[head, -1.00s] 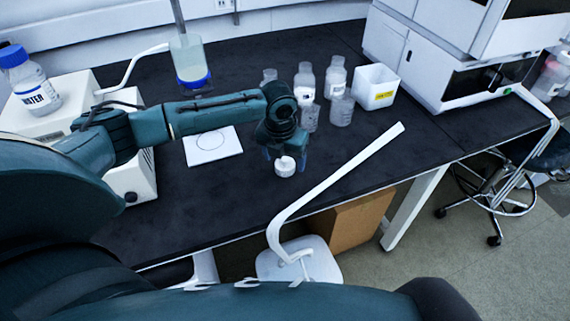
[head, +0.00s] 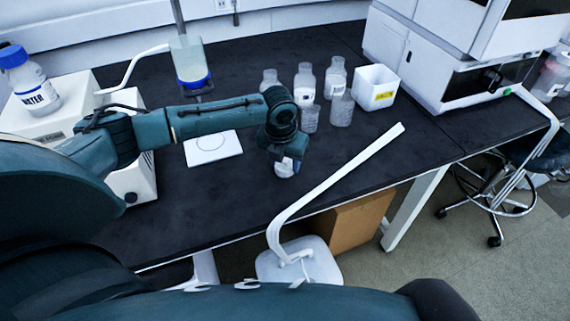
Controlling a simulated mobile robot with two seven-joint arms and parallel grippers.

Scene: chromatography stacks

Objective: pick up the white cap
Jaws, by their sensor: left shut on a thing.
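The white cap (head: 284,170) is at the dark bench top, right of the white square plate, and is partly hidden by my left gripper. My left gripper (head: 286,162) points down over the cap and is shut on it. Whether the cap touches the bench or hangs just above it, I cannot tell. My right gripper is not in view.
Several clear bottles (head: 305,83) and a white bin (head: 375,88) stand behind the gripper. A white square plate (head: 213,147) lies to the left. A large white instrument (head: 440,60) stands at the right. A white curved arm (head: 335,175) rises in front of the bench edge.

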